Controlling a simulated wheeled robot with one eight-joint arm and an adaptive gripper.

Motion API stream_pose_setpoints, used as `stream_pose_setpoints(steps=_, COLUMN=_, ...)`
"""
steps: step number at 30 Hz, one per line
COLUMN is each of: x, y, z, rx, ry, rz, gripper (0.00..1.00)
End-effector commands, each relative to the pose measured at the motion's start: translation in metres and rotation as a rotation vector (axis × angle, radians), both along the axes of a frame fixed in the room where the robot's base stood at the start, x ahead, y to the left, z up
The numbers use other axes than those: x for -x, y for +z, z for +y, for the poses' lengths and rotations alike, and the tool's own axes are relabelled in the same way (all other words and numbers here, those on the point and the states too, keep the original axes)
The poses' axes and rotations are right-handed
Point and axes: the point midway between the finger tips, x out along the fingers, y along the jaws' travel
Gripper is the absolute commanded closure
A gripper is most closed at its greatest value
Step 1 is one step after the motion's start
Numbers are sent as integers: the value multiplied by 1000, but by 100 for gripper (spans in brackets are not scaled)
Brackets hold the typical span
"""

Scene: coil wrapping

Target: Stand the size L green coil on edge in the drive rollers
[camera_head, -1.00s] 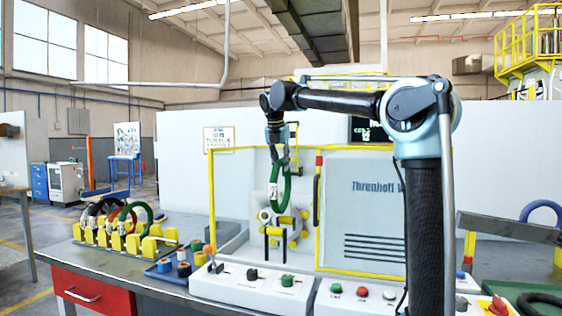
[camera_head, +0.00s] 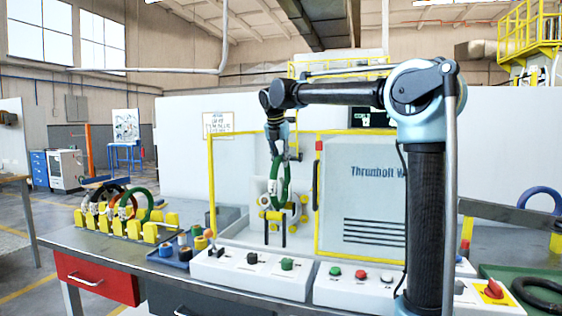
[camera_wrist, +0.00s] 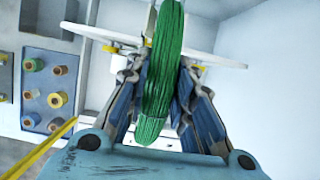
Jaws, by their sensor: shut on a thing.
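My gripper (camera_head: 277,147) is shut on the upper part of a green coil (camera_head: 281,185), which hangs upright on edge. The wrist view shows the green coil (camera_wrist: 164,75) between the gripper fingers (camera_wrist: 160,97). The yellow drive rollers (camera_head: 304,211) are in the machine's bay, around the coil's lower end in the head view. I cannot tell whether the coil touches them. White labels show on the coil's left side.
A yellow rack (camera_head: 151,234) at the left holds several coils, one green. A blue tray (camera_head: 157,258) of small spools stands beside it. A yellow frame (camera_head: 212,185) and grey door (camera_head: 366,200) flank the bay. Control boxes (camera_head: 248,275) stand in front.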

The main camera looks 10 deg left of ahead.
Motion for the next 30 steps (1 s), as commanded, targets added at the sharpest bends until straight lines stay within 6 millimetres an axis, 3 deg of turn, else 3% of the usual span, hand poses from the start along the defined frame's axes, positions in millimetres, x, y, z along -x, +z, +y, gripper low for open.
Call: stream_pose_setpoints(steps=30, x=0, y=-7, z=1, rx=1, ry=1, rz=-1, gripper=100)
